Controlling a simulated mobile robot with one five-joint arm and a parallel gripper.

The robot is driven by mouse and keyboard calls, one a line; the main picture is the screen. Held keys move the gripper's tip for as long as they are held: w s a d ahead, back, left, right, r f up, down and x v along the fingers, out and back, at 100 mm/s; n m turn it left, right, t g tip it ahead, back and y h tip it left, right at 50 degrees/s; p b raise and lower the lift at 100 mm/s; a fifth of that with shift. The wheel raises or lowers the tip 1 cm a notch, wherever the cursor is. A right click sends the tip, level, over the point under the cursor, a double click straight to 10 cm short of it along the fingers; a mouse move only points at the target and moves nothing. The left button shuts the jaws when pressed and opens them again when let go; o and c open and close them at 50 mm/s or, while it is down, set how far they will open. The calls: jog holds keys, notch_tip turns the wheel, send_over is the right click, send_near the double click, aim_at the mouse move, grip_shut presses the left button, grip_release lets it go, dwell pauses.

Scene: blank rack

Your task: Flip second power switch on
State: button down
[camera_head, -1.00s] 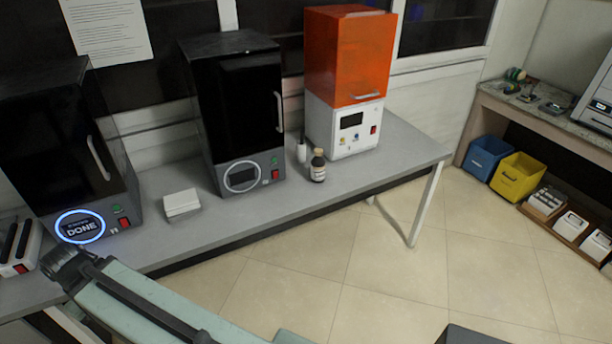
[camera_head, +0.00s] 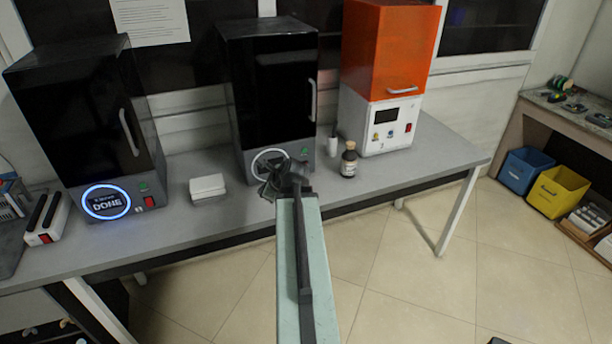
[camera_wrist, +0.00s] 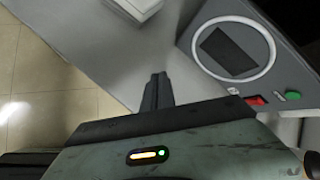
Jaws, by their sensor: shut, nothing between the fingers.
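The second machine (camera_head: 268,95) is a black box on a grey base in the middle of the bench. In the wrist view its red power switch (camera_wrist: 256,100) sits beside a green button (camera_wrist: 293,95) and a round unlit display (camera_wrist: 225,50). My gripper (camera_wrist: 157,78) is shut and empty, its fingertips apart from the switch and to its left. In the head view my gripper (camera_head: 272,182) overlaps the machine's lower front and hides the switch. The left machine (camera_head: 88,120) has a blue-lit ring reading DONE and a red switch (camera_head: 149,202).
A white box (camera_head: 207,187) lies between the two black machines. A brown bottle (camera_head: 349,160) and a small white bottle (camera_head: 332,143) stand right of the middle machine. An orange and white machine (camera_head: 385,75) is farther right. The floor before the bench is clear.

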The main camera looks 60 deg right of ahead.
jog(key=s+d+r+m+h+b, duration=0.1)
jog(key=s+d+m+h, duration=0.3)
jog(key=s+d+m, duration=0.7)
jog(key=s+d+r, duration=0.1)
jog(key=s+d, duration=0.1)
jog(key=d, duration=0.2)
jog(key=shift+s+t, duration=0.25)
jog(key=shift+t, duration=0.05)
jog(key=b+x, duration=0.5)
jog(key=x, duration=0.4)
jog(key=shift+d+f+b, duration=0.1)
jog(key=shift+f+b, duration=0.1)
jog(key=shift+b, duration=0.15)
jog(key=w+d, duration=0.2)
jog(key=w, duration=0.1)
jog(key=shift+w+d+r+p, duration=0.1)
jog(key=shift+r+p, duration=0.3)
jog(key=shift+w+d, duration=0.25)
jog(key=shift+w, duration=0.1)
